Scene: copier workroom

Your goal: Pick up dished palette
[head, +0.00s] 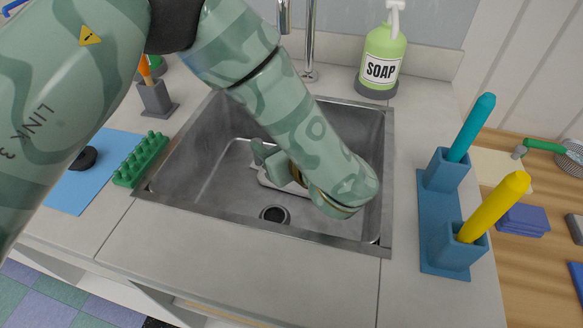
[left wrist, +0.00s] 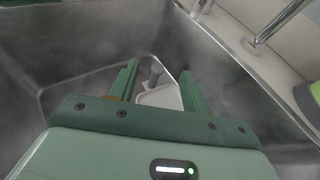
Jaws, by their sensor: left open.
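The dished palette (left wrist: 160,97), a pale white piece, lies low in the grey metal sink. In the left wrist view it shows between and beyond my fingers, with a small grey upright part on it. In the head view only a pale edge of the palette (head: 266,181) shows, because my left arm and gripper cover most of it. My left gripper (head: 262,155) is down inside the sink, just over the palette. In the left wrist view its two green fingers (left wrist: 158,72) are apart, one on each side of the palette's grey part. I cannot tell whether they touch it.
The sink (head: 386,170) has steep walls around my gripper, a drain (head: 273,214) and a faucet (head: 309,45) behind. A soap bottle (head: 382,58) stands behind right. A blue holder (head: 438,225) with teal and yellow sticks stands right. A green studded block (head: 141,160) lies left.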

